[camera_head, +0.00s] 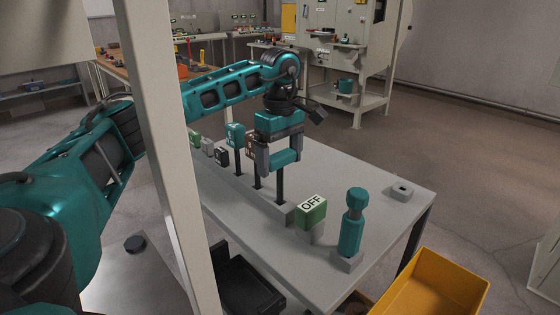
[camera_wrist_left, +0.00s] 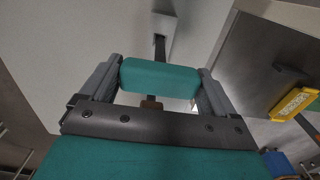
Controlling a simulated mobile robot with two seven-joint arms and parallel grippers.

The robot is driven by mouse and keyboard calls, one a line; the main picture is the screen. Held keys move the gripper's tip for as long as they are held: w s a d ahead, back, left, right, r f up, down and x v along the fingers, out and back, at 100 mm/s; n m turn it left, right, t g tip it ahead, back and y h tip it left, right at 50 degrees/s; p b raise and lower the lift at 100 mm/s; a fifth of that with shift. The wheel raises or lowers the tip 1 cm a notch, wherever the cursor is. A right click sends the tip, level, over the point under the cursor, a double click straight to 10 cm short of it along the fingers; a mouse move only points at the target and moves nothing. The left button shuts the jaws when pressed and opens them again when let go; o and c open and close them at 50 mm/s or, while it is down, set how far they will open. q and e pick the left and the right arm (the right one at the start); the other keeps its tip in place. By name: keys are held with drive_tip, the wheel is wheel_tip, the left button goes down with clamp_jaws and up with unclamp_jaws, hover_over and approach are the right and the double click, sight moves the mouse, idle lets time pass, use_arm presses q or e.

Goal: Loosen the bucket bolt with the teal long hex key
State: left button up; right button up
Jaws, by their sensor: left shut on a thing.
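My left gripper (camera_head: 283,160) is above the grey table and shut on a teal tool handle (camera_head: 287,157). The handle also shows between the fingers in the left wrist view (camera_wrist_left: 158,77). A dark shaft runs down from the handle to the long grey rack (camera_head: 272,209). I cannot tell whether its tip is still inside the rack. Another teal-handled tool (camera_head: 235,134) stands in the rack to the left, with a brown-handled one (camera_head: 252,145) between. I cannot make out the bucket bolt. My right gripper is not in view.
A green OFF block (camera_head: 311,211) and an upright teal piece on a grey base (camera_head: 351,229) stand nearer the table's front. A small grey block (camera_head: 402,189) is at the right. A yellow bin (camera_head: 440,284) is beside the table. A pale post (camera_head: 172,150) crosses before my arm.

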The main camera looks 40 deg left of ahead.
use_arm(q)
drive_tip(key=shift+r+p, duration=0.3)
drive_tip(key=shift+r, duration=0.15)
wheel_tip(320, 180, up, 7)
drive_tip(key=p, duration=0.7)
drive_tip(key=shift+r, duration=0.2)
drive_tip(key=shift+r+p, duration=0.85)
drive_tip(key=shift+p, duration=0.15)
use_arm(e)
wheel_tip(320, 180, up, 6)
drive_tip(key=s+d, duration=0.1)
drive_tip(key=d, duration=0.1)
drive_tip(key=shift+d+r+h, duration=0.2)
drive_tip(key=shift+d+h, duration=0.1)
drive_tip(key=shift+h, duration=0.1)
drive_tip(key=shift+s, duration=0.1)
use_arm(q)
drive_tip(key=o, duration=0.5)
drive_tip(key=shift+f, duration=0.1)
drive_tip(key=c, duration=1.3)
